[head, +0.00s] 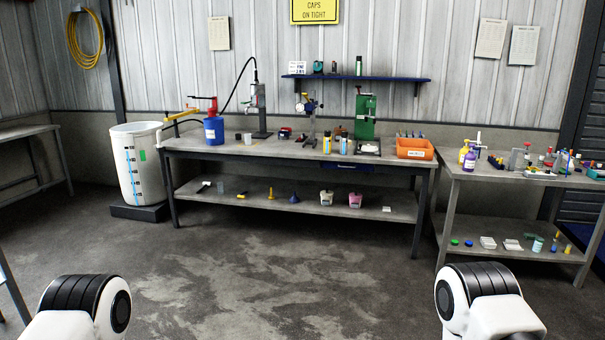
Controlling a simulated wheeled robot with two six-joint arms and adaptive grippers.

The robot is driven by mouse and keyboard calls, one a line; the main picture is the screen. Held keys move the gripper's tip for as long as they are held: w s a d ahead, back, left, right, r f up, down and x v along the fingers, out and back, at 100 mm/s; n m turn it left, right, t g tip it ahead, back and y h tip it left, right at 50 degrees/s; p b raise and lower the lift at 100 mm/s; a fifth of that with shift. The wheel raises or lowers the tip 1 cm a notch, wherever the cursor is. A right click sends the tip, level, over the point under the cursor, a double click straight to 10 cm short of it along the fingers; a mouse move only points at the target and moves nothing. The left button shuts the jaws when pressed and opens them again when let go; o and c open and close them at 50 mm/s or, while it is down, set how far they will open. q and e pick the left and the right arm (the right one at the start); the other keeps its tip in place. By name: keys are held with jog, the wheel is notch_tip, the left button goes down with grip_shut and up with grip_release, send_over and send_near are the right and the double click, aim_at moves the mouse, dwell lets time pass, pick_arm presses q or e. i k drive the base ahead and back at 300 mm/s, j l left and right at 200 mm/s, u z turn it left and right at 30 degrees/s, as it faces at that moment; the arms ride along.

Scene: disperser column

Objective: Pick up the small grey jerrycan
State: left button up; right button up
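I cannot make out the small grey jerrycan for certain. A small pale grey item (248,139) stands on the long bench (215,150), just right of the blue drum (214,131); it is too small to tell its shape. On the bench's lower shelf, a whitish container (326,198) stands beside a pink one (355,200). Parts of my two arms show at the bottom left and bottom right. Both grippers are out of view, and the arms are well away from the bench.
A large white tub (137,165) stands left of the bench on a dark base. An orange bin (415,149) sits at the bench's right end. A second, crowded table (480,174) stands on the right. The floor (270,265) before the bench is clear.

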aim_at(343, 144)
jog(key=i, duration=3.05)
